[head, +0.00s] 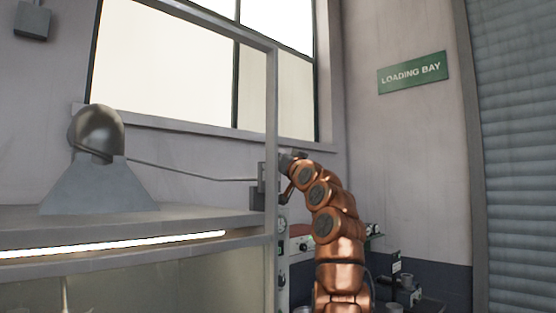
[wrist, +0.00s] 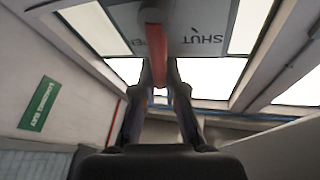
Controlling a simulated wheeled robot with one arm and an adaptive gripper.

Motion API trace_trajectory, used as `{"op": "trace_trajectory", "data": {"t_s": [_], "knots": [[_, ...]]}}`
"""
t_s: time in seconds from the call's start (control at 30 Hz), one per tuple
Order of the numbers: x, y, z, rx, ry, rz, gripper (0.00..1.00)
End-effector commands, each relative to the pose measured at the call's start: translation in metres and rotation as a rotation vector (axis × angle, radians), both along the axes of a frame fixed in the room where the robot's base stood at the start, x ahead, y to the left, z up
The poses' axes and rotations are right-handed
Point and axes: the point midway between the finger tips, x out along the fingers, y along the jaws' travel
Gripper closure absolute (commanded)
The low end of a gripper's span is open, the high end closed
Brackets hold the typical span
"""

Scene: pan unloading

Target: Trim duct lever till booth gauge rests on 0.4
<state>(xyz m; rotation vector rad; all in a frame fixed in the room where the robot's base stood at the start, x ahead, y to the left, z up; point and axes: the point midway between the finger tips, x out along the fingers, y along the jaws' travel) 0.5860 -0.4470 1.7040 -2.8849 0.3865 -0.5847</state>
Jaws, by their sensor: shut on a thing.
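The duct lever's red handle (wrist: 155,42) runs down the middle of the wrist view, between the two fingertips of my gripper (wrist: 159,78). The fingers are shut on it. Behind the handle is a grey plate (wrist: 205,20) with upside-down lettering; "SHUT" is readable and another word is partly covered. In the head view my gripper (head: 288,163) is at the booth's corner post, by a grey box (head: 262,187) with a rod running left to the hood. A small round dial, likely the booth gauge (head: 282,223), sits below on the post; its needle is too small to read.
The booth's grey frame (head: 271,110) and top (head: 190,222) fill the left, with a metal hood (head: 97,190) above. A window is behind. A green LOADING BAY sign (head: 413,73) and a roller shutter (head: 520,150) are right. Small equipment stands low at right (head: 405,290).

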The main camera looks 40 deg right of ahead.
Motion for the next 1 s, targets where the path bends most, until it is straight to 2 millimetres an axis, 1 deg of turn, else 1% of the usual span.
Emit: {"op": "trace_trajectory", "data": {"t_s": [0.3, 0.33, 0.57, 1.0], "knots": [[-0.0003, -0.001, 0.0, 0.012, -0.002, 0.001, 1.0], [-0.0003, -0.001, 0.0, 0.011, -0.001, 0.0, 0.88], [-0.0002, -0.0008, -0.0001, 0.011, 0.0, 0.0, 0.64], [-0.0015, 0.0, -0.0003, 0.01, -0.001, 0.003, 0.63]]}}
